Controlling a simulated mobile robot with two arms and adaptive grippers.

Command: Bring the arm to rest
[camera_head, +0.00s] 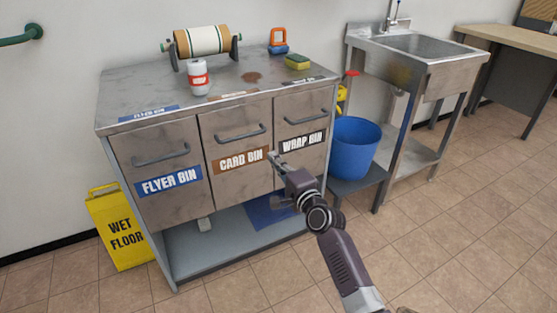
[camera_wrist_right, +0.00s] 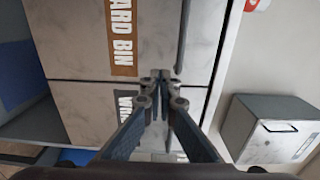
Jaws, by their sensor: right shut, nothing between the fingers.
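My right gripper (camera_head: 274,159) reaches in from the lower right in the head view, in front of the metal cabinet (camera_head: 115,95). Its fingertips are in front of the seam between the card bin drawer (camera_head: 237,140) and the wrap bin drawer (camera_head: 301,122). In the right wrist view the two fingers (camera_wrist_right: 160,78) are together and empty, over the drawer fronts. I cannot tell whether they touch the cabinet. The flyer bin drawer (camera_head: 159,160) is at the left. The three drawers look closed. My left gripper is not in view.
On the cabinet top are a paper roll (camera_head: 202,40), a white-and-red can (camera_head: 198,77), a sponge (camera_head: 298,62) and an orange-and-blue item (camera_head: 278,42). A yellow wet floor sign (camera_head: 120,230) stands left. A blue bucket (camera_head: 354,147) and a sink (camera_head: 418,46) are right. The tiled floor is clear in front.

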